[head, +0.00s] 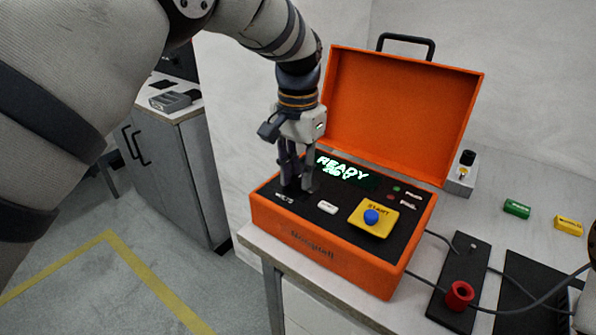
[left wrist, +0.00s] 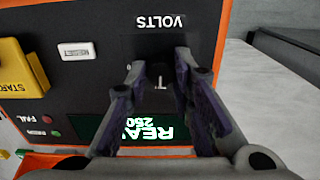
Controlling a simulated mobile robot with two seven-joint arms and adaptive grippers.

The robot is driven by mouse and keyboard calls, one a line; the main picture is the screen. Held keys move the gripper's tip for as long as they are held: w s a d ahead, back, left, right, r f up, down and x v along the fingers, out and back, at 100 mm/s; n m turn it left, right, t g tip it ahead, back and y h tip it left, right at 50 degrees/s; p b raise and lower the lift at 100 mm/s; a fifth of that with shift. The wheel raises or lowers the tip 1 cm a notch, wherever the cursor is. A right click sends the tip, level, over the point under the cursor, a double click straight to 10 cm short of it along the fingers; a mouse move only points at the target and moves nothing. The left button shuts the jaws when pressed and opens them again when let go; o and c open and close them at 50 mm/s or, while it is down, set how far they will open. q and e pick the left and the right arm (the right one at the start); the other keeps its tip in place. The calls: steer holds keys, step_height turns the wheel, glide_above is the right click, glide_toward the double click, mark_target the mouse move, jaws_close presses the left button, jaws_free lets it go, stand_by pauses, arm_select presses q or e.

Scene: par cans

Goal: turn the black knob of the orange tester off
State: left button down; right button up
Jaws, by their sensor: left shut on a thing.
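The orange tester (head: 325,245) stands open on the bench in the head view, its black panel facing up. Its lit display (head: 342,170) reads READY with 250 below; it also shows in the left wrist view (left wrist: 140,128). My left gripper (head: 298,189) points down at the panel's left part. In the left wrist view its fingers (left wrist: 160,66) are closed on the black knob (left wrist: 160,78), below the VOLTS label. A small white mark shows between the fingers. The knob's outline is hard to make out against the black panel, and the fingers hide it in the head view.
A yellow START block (head: 374,218) with a blue button and a white RESET button (head: 327,207) sit on the panel. The raised lid (head: 400,115) stands behind.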

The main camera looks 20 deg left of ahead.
arm_select(q)
steer(key=n, duration=0.4)
steer(key=shift+r+n, duration=0.1)
steer(key=shift+n, duration=0.2)
steer(key=n, duration=0.4)
steer(key=shift+n, duration=0.3)
steer(key=n, duration=0.4)
steer(key=shift+n, duration=2.4)
steer(key=c, duration=1.4)
jaws_free()
steer(key=shift+o, duration=0.2)
